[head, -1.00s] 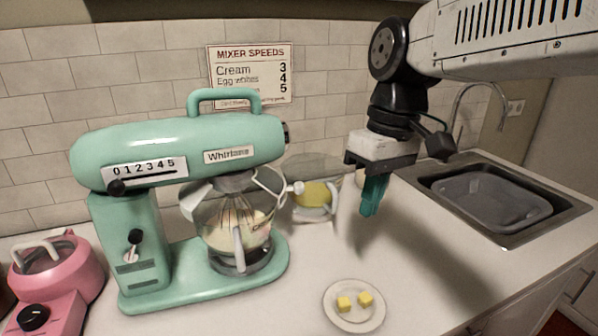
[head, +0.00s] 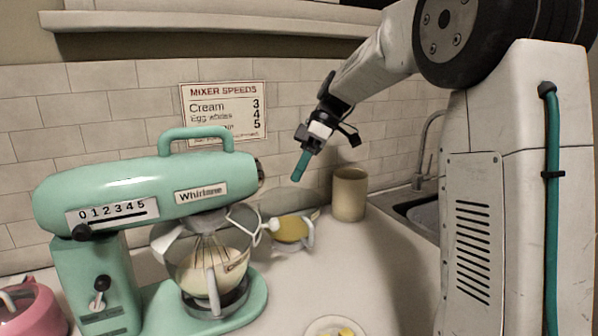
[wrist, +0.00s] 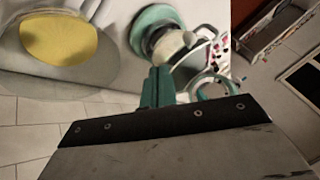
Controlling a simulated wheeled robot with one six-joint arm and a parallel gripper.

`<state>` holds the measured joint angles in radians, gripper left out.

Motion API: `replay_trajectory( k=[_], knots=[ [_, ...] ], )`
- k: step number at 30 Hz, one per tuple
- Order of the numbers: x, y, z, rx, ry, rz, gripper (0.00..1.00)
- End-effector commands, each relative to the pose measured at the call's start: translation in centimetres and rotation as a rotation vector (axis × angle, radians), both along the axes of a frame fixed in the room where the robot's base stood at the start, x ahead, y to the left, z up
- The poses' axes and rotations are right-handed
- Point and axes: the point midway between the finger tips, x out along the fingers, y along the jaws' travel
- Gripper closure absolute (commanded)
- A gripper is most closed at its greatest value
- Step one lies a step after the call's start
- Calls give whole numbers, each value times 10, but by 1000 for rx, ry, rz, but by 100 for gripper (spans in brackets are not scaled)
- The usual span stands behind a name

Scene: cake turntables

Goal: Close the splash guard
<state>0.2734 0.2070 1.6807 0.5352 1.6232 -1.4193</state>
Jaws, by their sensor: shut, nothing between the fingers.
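The teal stand mixer (head: 150,190) stands at the left, its whisk in a clear bowl (head: 207,268) of pale cream. The splash guard (head: 245,216) is a see-through piece with a pale rim at the top of the bowl. Its white knob (head: 273,225) sticks out to the right; I cannot tell how far the guard is swung. My gripper (head: 298,178) is shut and empty, up and right of the knob and apart from it. Its teal fingers also show in the wrist view (wrist: 157,88), with a blurred part of the mixer (wrist: 158,28) beyond them.
A clear jug with yellow contents (head: 290,230) stands behind the knob, below my gripper. A beige canister (head: 349,194) is right of it. A plate with yellow cubes (head: 335,327) is at the front. A pink appliance (head: 30,308) is at the left. Counter between is clear.

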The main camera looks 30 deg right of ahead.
Motion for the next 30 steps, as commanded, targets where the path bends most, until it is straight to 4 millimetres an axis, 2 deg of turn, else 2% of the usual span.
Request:
replay_trajectory(
  k=[9, 13, 18, 30],
  knots=[
    [-13, 41, -55, 0, 5, 1, 100],
    [-30, 52, -54, -1, 1, 0, 100],
    [-42, 60, -54, -1, 1, 0, 100],
    [-45, 62, -54, -2, 1, -2, 100]
  ],
)
